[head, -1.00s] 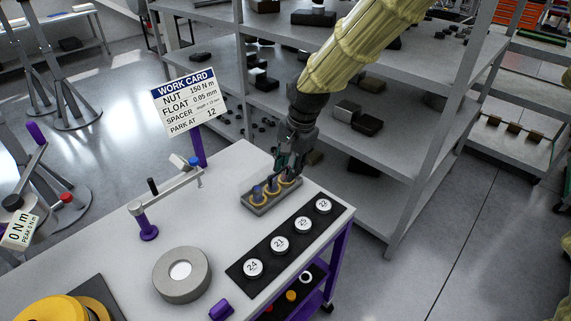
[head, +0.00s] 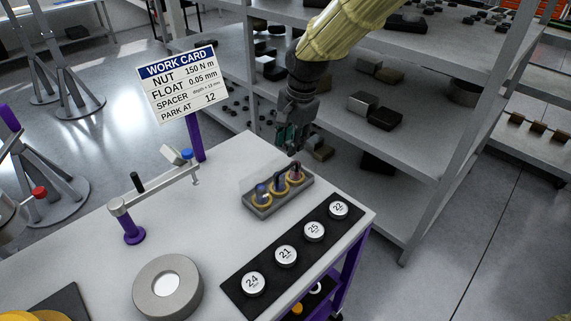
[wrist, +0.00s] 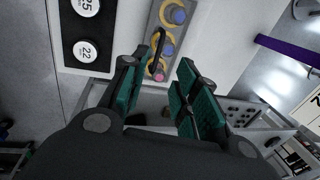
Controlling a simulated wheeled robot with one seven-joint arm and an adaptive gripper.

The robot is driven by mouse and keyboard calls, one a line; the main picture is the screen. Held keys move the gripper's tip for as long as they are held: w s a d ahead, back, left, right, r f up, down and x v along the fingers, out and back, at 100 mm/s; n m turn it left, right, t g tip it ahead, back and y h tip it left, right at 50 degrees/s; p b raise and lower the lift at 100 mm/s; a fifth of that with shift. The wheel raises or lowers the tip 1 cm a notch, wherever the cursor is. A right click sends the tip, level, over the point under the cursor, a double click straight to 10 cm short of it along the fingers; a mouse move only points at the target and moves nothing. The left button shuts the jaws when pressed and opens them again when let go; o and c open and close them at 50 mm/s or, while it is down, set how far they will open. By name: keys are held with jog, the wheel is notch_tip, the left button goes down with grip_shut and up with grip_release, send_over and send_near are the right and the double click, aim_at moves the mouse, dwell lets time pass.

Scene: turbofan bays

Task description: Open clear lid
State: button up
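A grey tray (head: 262,211) sits on the bench and holds yellow rings around blue and pinkish pegs. It also shows in the wrist view (wrist: 155,42). A faint see-through panel, which looks like the clear lid (head: 258,176), stands tilted up along the tray's far-left side; its edges are hard to make out. A thin dark bar (wrist: 157,47) shows over the tray's near end. My gripper (head: 291,146) is above and behind the tray's right end, apart from it. In the wrist view its green-padded fingers (wrist: 160,78) are spread with nothing held between them.
A dark strip (head: 268,262) with numbered silver discs lies in front of the tray. A grey ring-shaped block (head: 168,288), a post with a bar (head: 130,225) and the work card (head: 180,82) are to the left. Grey shelving (head: 350,150) stands behind my gripper.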

aim_at(285, 169)
jog(key=f, duration=0.3)
jog(key=w+f+p, duration=0.1)
jog(key=f, duration=0.2)
jog(key=a+f+p, duration=0.1)
jog(key=f, duration=0.2)
jog(key=shift+w+f, duration=0.2)
jog(key=shift+f, duration=0.05)
grip_shut()
